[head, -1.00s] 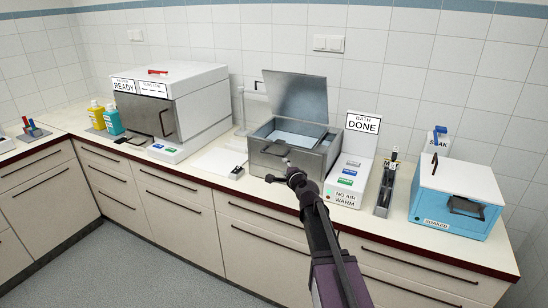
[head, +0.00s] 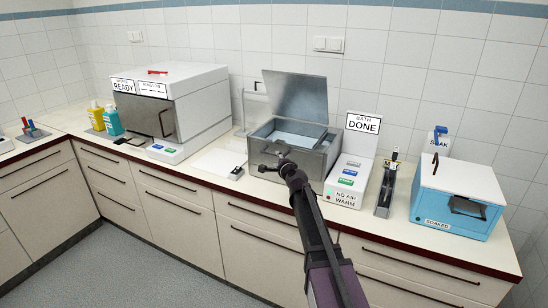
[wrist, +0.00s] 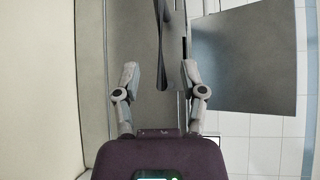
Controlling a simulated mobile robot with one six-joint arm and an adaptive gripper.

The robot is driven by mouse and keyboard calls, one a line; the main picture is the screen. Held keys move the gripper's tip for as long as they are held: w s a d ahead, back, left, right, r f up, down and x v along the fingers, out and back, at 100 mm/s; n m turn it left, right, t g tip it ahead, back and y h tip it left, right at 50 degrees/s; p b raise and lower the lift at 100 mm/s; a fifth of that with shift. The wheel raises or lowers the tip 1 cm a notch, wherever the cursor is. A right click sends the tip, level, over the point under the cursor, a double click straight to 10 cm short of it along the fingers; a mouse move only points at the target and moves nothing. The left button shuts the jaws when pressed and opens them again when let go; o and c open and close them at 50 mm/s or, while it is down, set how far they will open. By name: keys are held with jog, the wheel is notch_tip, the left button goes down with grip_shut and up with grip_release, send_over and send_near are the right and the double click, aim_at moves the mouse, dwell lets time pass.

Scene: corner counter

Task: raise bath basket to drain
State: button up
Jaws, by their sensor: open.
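The metal bath (head: 314,165) stands on the counter with its lid (head: 299,94) raised. The lid also shows in the wrist view (wrist: 245,55). The light grey inside of the bath (head: 297,136) shows in the head view; the basket's outline there is hard to make out. My gripper (head: 272,150) is over the bath's front left edge in the head view. In the wrist view my gripper (wrist: 160,72) is open, and a dark handle-like bar (wrist: 163,40) lies between its fingers. I cannot tell whether they touch it. In the head view my gripper mostly hides that handle.
A "BATH DONE" sign (head: 362,124) and a button panel (head: 347,181) stand right of the bath. Farther right are a narrow black stand (head: 387,190) and a blue box (head: 452,212). A white oven-like box (head: 190,100) stands left, with a pale mat (head: 218,162) between.

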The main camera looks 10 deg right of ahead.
aim_at(273, 155)
jog(key=shift+b+x, duration=0.35)
jog(key=shift+x, duration=2.5)
grip_shut()
